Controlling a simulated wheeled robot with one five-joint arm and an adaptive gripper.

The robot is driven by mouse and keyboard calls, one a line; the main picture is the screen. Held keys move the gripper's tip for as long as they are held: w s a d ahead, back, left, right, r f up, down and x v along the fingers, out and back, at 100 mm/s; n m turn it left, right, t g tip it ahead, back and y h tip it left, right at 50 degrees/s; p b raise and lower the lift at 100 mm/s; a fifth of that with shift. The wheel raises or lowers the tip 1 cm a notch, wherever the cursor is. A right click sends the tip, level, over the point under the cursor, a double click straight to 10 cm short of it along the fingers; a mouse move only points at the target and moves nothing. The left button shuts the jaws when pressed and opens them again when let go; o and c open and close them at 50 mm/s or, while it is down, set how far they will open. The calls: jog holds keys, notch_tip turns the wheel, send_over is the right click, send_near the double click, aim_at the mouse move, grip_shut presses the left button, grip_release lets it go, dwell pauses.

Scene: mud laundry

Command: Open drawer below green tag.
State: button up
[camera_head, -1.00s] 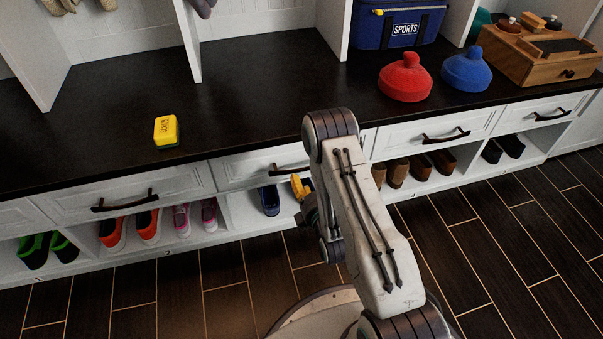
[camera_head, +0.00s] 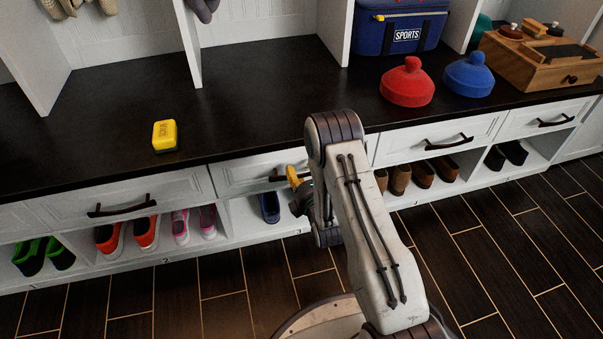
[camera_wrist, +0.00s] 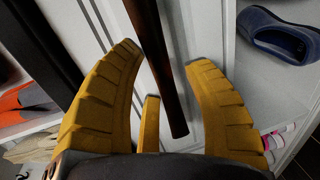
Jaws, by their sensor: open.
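The middle white drawer (camera_head: 238,176) is shut under the dark counter, partly hidden by my arm. Its dark handle (camera_head: 277,179) is partly covered by my gripper (camera_head: 294,177). The white drawer front (camera_wrist: 190,30) lies behind. I cannot make out a green tag in either view.
Other shut drawers are at left (camera_head: 125,200) and right (camera_head: 440,137). Shoes sit in cubbies below, including a blue shoe (camera_head: 269,207).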

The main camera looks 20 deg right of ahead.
grip_shut()
jog(key=shift+s, duration=0.15)
dwell(0.5)
